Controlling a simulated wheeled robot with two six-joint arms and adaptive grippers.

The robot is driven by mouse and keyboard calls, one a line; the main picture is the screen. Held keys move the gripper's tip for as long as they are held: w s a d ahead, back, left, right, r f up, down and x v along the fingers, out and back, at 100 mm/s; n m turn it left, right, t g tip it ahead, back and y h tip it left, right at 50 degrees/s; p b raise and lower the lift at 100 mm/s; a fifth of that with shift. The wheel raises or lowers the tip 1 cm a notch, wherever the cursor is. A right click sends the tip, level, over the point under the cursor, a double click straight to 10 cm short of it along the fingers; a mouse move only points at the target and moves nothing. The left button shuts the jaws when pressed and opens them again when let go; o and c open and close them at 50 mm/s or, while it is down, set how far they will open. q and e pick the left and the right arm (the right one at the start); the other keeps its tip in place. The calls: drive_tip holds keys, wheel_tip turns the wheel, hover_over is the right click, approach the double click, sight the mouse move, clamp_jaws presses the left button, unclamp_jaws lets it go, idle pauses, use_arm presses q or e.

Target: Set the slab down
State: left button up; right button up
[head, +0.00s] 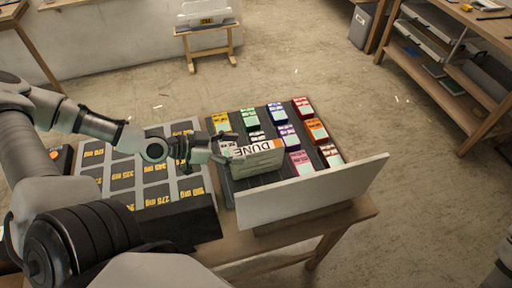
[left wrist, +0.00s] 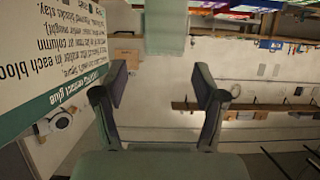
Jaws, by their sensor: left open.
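The slab (head: 258,163) is a pale grey-green block with an upside-down DUNE label on its top edge. In the head view it is at the left part of a dark rack (head: 234,187) of coloured blocks; I cannot tell whether its underside touches the rack. My left gripper (head: 226,148) is at the slab's left end. In the left wrist view its two fingers (left wrist: 168,88) are spread with nothing between them, and a pale greenish block (left wrist: 179,28), likely the slab, shows beyond the tips. My right gripper is out of view.
Coloured blocks (head: 289,135) stand in rows on the dark rack. A grey tray (head: 164,185) with dark labelled cells lies to its left. A white board (head: 318,194) stands upright along the table's near right side. Its printed face (left wrist: 45,55) is close in the wrist view.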

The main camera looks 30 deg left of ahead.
sight(254, 149)
use_arm(q)
drive_tip(key=shift+d+f+b, duration=0.1)
drive_tip(key=shift+f+b, duration=0.45)
drive_tip(key=b+x, duration=0.3)
drive_tip(key=x, duration=0.1)
drive_tip(key=shift+r, duration=0.1)
drive_tip(key=shift+w+d+f+b, duration=0.2)
drive_tip(key=shift+w+b, duration=0.3)
drive_tip(key=shift+w, duration=0.05)
drive_tip(key=shift+w+d+f, duration=0.1)
drive_tip(key=shift+w+d, duration=0.15)
drive_tip(key=shift+w, duration=0.1)
drive_tip(key=shift+w+d, duration=0.3)
drive_tip(key=shift+w, duration=0.1)
drive_tip(key=shift+s, duration=0.15)
drive_tip(key=shift+c, duration=0.7)
drive_tip(key=shift+a, duration=0.1)
drive_tip(key=c, duration=0.5)
clamp_jaws()
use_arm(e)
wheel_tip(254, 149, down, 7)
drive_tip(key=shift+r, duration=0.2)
